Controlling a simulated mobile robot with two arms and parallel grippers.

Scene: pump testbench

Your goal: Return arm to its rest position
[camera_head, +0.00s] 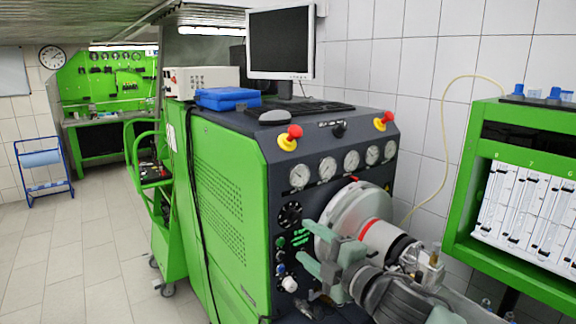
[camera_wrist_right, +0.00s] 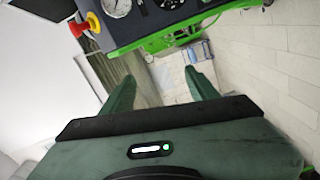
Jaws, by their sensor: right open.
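My right gripper (camera_head: 295,242) is open, with its two grey-green fingers apart and nothing between them. In the head view it is in front of the green and dark testbench (camera_head: 222,185), with its fingertips over the dark panel's lower part. My right arm comes in from the lower right. In the right wrist view the fingers (camera_wrist_right: 158,82) point away over the floor, with clear space between them. Part of the testbench panel (camera_wrist_right: 190,14) shows at the top there. My left gripper is not in view.
A large grey disc (camera_head: 352,207) stands just behind my right gripper and arm. Gauges and red-yellow knobs (camera_head: 289,137) are above. A green flow-meter cabinet (camera_head: 520,140) is on the right. A monitor (camera_head: 280,42) stands on top. Tiled floor (camera_head: 85,250) is open on the left.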

